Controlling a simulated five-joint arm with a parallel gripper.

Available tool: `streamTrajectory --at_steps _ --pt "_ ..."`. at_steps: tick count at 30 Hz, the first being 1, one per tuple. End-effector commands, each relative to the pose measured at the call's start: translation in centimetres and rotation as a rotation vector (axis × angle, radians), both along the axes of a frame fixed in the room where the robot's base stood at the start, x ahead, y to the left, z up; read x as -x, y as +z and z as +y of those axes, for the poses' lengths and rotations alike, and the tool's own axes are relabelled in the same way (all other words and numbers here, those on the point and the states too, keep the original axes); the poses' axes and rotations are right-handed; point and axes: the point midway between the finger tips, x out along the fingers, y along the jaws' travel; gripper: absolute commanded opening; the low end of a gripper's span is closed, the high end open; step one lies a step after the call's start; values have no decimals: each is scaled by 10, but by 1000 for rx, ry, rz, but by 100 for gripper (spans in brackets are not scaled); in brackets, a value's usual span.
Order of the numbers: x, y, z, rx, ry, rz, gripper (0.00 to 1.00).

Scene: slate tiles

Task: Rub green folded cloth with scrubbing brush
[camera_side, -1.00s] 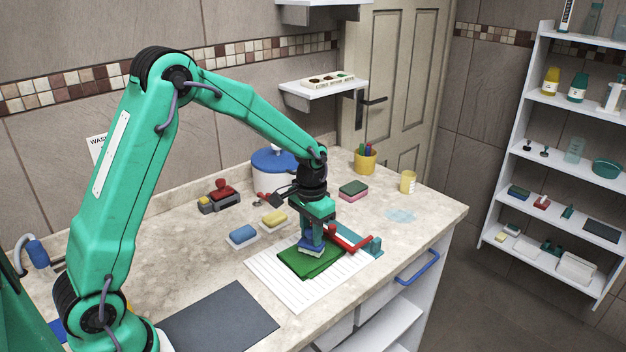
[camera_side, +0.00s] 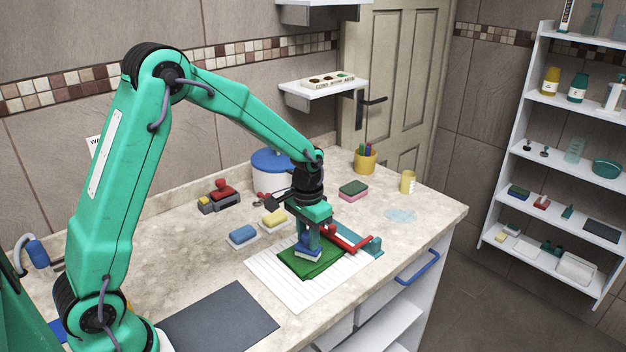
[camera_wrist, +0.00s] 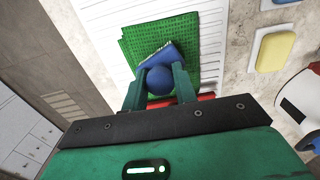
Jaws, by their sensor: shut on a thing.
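The green folded cloth (camera_side: 316,264) lies on a white ribbed board on the counter. My gripper (camera_side: 309,243) is above the cloth, pointing down, shut on the blue scrubbing brush (camera_side: 305,254). The brush's pale bristle side faces down and appears to rest on the cloth, toward its left part in the side view. In the wrist view my gripper's fingers (camera_wrist: 159,87) hold the brush's round blue knob (camera_wrist: 160,79), with the cloth (camera_wrist: 207,45) around and beyond it. The bristle contact is mostly hidden.
A teal-and-red clamp-like tool (camera_side: 352,240) lies along the board's (camera_side: 264,279) back right. A dark mat (camera_side: 220,318) lies in front. A green-and-pink sponge (camera_side: 353,188) and yellow cups stand behind.

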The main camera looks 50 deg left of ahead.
Motion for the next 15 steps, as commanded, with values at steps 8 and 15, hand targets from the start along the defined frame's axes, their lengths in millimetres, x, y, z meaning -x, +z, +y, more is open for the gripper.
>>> streamTrajectory --at_steps 8,15 --pt "23 0 0 0 0 3 7" --pt "29 0 0 0 0 2 7"
